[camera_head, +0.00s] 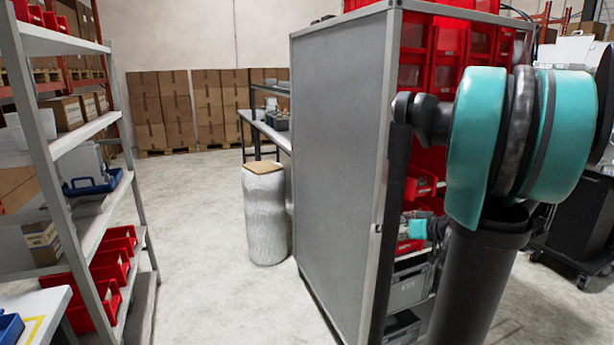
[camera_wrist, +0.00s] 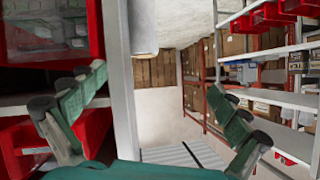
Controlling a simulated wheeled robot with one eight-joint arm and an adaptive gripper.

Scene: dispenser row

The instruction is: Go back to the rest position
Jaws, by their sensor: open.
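My gripper (camera_wrist: 158,88) shows in the wrist view with its two dark green fingers spread wide apart and nothing between them. The left finger is in front of red bins (camera_wrist: 85,20) and the right finger is towards the shelving on the right. In the head view my arm is folded in front of the right side of the grey cabinet. A small teal part shows beside the arm there, but I cannot tell whether it is the gripper; the fingers are otherwise hidden.
The grey cabinet (camera_head: 335,150) with red bins (camera_head: 410,75) stands close to my arm. A shelving rack (camera_head: 92,128) is at the left. A wrapped roll (camera_head: 264,215) stands by the cabinet. Stacked cartons (camera_head: 160,108) line the back wall. The floor between rack and cabinet (camera_head: 200,270) is clear.

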